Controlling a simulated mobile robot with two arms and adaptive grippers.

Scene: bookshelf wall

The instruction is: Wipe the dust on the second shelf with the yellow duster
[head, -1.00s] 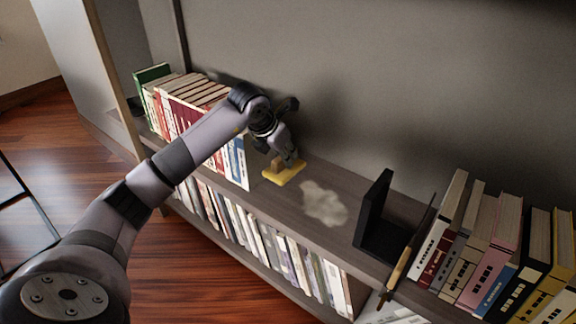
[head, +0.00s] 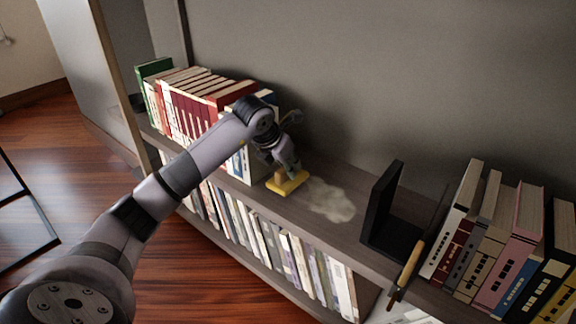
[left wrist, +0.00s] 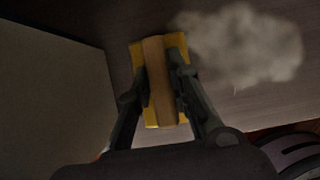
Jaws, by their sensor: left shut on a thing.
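The yellow duster (head: 288,186) has a wooden handle and sits low at the shelf board, just left of the dust. My left gripper (head: 283,172) is shut on its handle. In the left wrist view the duster (left wrist: 141,62) is between the two fingers (left wrist: 158,85). The dust (head: 330,200) is a pale grey patch on the second shelf (head: 352,232); in the left wrist view the dust patch (left wrist: 245,45) lies right of the duster, close to its edge. Whether the duster touches the board is hard to tell. My right gripper is not in view.
A row of books (head: 200,100) stands left of the duster, close to my left gripper. A black bookend (head: 385,215) stands right of the dust, with a wooden-handled tool (head: 408,270) and more books (head: 490,240) beyond it. More books (head: 290,255) fill the shelf below.

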